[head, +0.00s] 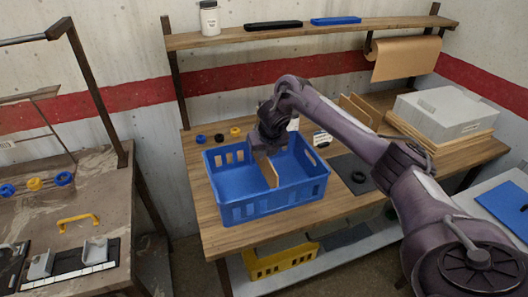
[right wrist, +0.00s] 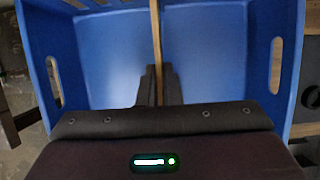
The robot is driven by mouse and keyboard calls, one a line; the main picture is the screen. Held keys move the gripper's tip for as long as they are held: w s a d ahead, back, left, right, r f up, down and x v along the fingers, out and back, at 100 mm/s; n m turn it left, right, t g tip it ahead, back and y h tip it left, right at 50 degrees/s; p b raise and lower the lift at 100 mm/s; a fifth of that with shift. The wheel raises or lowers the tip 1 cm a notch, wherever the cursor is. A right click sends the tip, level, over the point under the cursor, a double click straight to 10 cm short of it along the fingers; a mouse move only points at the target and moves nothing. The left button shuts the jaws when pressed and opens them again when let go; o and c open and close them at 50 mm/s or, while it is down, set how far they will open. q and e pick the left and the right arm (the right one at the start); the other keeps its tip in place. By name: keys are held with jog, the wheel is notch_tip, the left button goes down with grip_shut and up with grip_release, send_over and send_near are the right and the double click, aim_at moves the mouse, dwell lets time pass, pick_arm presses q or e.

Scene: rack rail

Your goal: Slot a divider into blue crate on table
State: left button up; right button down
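The blue crate (head: 275,202) stands on the wooden table, open at the top. A thin tan divider (head: 267,169) stands upright inside it, near the middle. My right gripper (head: 263,152) reaches down over the crate and holds the divider's upper edge. In the right wrist view its dark fingers (right wrist: 159,85) close on both sides of the divider (right wrist: 156,35), with crate floor showing left and right of it. The blue crate (right wrist: 285,70) surrounds it there. Whether the divider's lower edge touches the floor or sits in a slot is hidden. My left gripper is out of view.
More tan panels (head: 358,108) stand on the table behind my right forearm. A grey box (head: 444,112) on boards is at the right. Small blue, black and yellow rings (head: 219,138) lie behind the crate. A shelf (head: 300,33) runs above; a yellow bin (head: 282,262) is below.

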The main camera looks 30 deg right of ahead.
aim_at(264, 164)
jog(key=shift+f+b, duration=1.6)
jog(key=shift+f, duration=0.85)
jog(key=c, duration=1.5)
grip_release()
jog(key=shift+c, duration=0.2)
jog(key=v, duration=0.2)
jog(key=shift+s+r, duration=0.1)
jog(key=shift+r, duration=0.3)
jog(key=p+v, duration=0.1)
jog(key=v, duration=0.3)
jog(key=shift+s+r+p, duration=0.1)
jog(key=shift+r+p, duration=0.15)
jog(key=shift+p, duration=0.15)
jog(key=shift+s+a+r, duration=0.1)
jog(key=shift+s+r, duration=0.15)
jog(key=shift+f, duration=0.1)
